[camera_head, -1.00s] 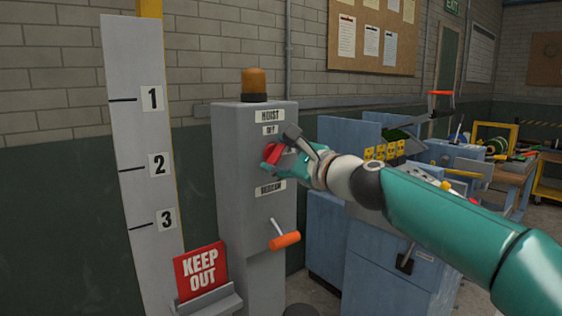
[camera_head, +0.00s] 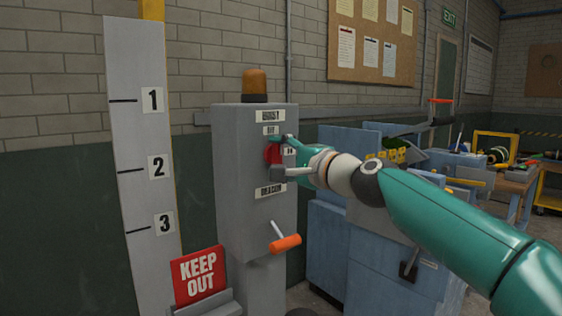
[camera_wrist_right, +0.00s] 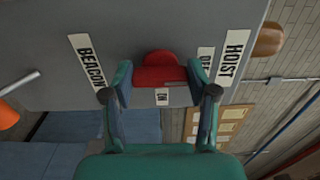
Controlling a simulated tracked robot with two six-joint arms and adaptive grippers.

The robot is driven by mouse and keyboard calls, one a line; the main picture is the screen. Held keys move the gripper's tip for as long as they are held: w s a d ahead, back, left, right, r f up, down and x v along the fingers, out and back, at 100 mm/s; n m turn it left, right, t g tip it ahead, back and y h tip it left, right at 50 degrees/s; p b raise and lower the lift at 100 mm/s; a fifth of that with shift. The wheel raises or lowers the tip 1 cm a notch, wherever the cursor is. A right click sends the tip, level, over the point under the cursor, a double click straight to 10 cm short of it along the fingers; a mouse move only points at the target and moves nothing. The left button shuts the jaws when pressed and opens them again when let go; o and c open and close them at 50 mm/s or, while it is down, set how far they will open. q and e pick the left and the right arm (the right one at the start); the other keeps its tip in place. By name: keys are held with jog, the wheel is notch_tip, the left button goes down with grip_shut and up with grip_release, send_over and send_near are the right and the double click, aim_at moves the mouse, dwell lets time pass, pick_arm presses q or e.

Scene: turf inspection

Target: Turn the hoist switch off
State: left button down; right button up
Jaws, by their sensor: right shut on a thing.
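The hoist switch is a red knob (camera_head: 271,153) on the front of a grey control post (camera_head: 236,170), below the HOIST sign (camera_head: 269,115). A small OFF label (camera_head: 271,130) sits above the knob and an ON label (camera_head: 289,151) to its right. My right gripper (camera_head: 274,156) is shut on the knob, one finger above it and one below. In the right wrist view the red knob (camera_wrist_right: 158,70) lies between the two fingers of the right gripper (camera_wrist_right: 158,76). Which label the knob points to is unclear. My left gripper is not in view.
An orange beacon (camera_head: 255,83) tops the post. An orange-handled lever (camera_head: 285,243) juts out below the BEACON label (camera_head: 270,190). A red KEEP OUT sign (camera_head: 199,276) and a numbered board (camera_head: 143,200) stand left. Blue cabinets (camera_head: 345,255) stand right, under my right arm.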

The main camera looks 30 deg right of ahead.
jog(key=shift+w+a+f+n, duration=0.1)
jog(key=shift+a+f+n, duration=0.1)
jog(key=shift+f+n, duration=0.15)
jog(key=o, duration=1.2)
jog(key=shift+r, duration=0.15)
jog(key=shift+c, duration=0.2)
jog(key=shift+d, duration=0.1)
jog(key=shift+s+r, duration=0.1)
jog(key=shift+s, duration=0.1)
jog(key=shift+s, duration=0.25)
jog(key=s, duration=1.1)
jog(key=shift+d, duration=0.45)
jog(key=shift+s, duration=0.1)
